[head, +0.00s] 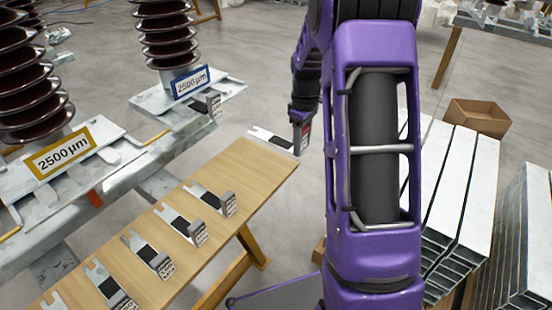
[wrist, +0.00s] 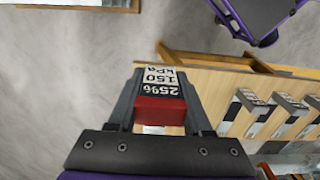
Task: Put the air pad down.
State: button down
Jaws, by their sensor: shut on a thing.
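My gripper (wrist: 158,100) is shut on the air pad (wrist: 160,85), gripping its block with a red face and a white and black label reading 2596, 150 kPa. In the head view the held air pad (head: 270,138) shows as a thin pale forked plate with a dark patch, pointing left, at the far end of the wooden table (head: 262,168). I cannot tell how high it is above the table or whether it touches. Its plate is mostly hidden by my gripper in the wrist view.
Several similar pads with grey labelled blocks, one of them here (head: 212,199), lie in a row on the table. Two ribbed brown insulators stand at left, with signs (head: 62,152) reading 2500 µm.

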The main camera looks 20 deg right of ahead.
notch_tip(320, 180, down, 10)
jog(key=b, duration=0.1)
jog(key=shift+s+b, duration=0.15)
jog(key=shift+b, duration=0.15)
jog(key=shift+f, duration=0.15)
jog(key=shift+f, duration=0.2)
jog(key=shift+c, duration=1.6)
grip_release()
jog(key=shift+r, duration=0.2)
notch_tip(320, 180, up, 12)
jog(key=shift+r+p, duration=0.1)
jog(key=shift+p, duration=0.8)
